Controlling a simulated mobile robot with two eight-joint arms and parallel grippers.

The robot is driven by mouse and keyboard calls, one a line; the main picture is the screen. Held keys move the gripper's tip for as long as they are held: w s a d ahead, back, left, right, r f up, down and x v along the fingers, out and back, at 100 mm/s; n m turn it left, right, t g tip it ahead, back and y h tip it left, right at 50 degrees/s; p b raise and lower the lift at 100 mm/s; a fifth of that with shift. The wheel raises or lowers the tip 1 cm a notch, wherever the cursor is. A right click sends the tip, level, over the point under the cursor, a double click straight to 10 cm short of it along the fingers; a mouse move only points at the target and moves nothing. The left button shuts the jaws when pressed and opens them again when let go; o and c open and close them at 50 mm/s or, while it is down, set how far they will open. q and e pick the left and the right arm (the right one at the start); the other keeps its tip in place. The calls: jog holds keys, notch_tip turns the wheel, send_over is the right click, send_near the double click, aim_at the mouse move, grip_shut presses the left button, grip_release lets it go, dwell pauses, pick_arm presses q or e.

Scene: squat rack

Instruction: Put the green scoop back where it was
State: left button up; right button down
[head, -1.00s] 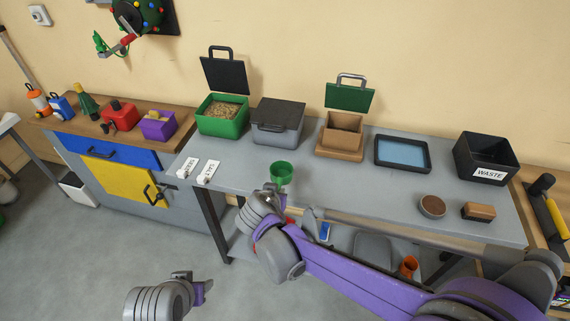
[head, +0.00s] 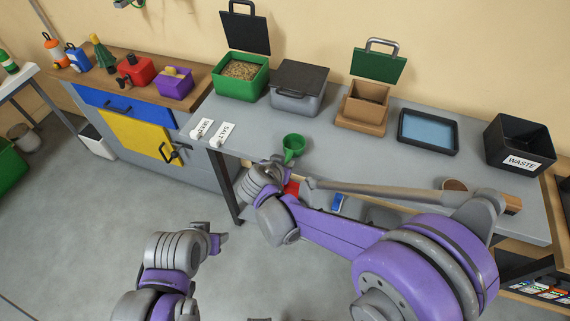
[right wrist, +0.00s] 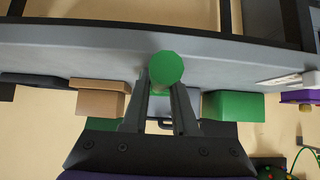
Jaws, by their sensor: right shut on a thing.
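The green scoop (head: 293,146) is a small green cup, held over the front edge of the grey bench. My right gripper (head: 281,163) is shut on it; in the right wrist view the scoop's round end (right wrist: 166,68) shows between and beyond the two fingers. Its handle is mostly hidden by the gripper. A green bin (head: 241,78) with brown grainy contents stands open at the back left of the bench, its dark lid raised. My left gripper (head: 218,239) is empty over the floor, left of the bench; its jaw opening is unclear.
On the bench stand a closed grey box (head: 298,88), an open wooden box (head: 361,116) with a raised green lid, a blue-bottomed tray (head: 428,132) and a black waste bin (head: 519,143). Two white labelled tags (head: 221,134) lie at the left front. The bench's middle is clear.

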jog(key=shift+f, duration=0.35)
jog(key=shift+f, duration=0.1)
jog(key=c, duration=0.7)
grip_release()
jog(key=shift+s+r, duration=0.1)
jog(key=shift+r, duration=0.15)
jog(key=v, duration=1.2)
jog(key=s+d+f+n+g+y, duration=0.1)
jog(key=s+d+g, duration=0.1)
jog(key=s+d, duration=0.5)
jog(key=s+d+f+n+g+y, duration=0.2)
jog(key=s+d, duration=0.5)
jog(key=d, duration=0.8)
jog(key=shift+s+n, duration=0.3)
jog(key=shift+s, duration=0.05)
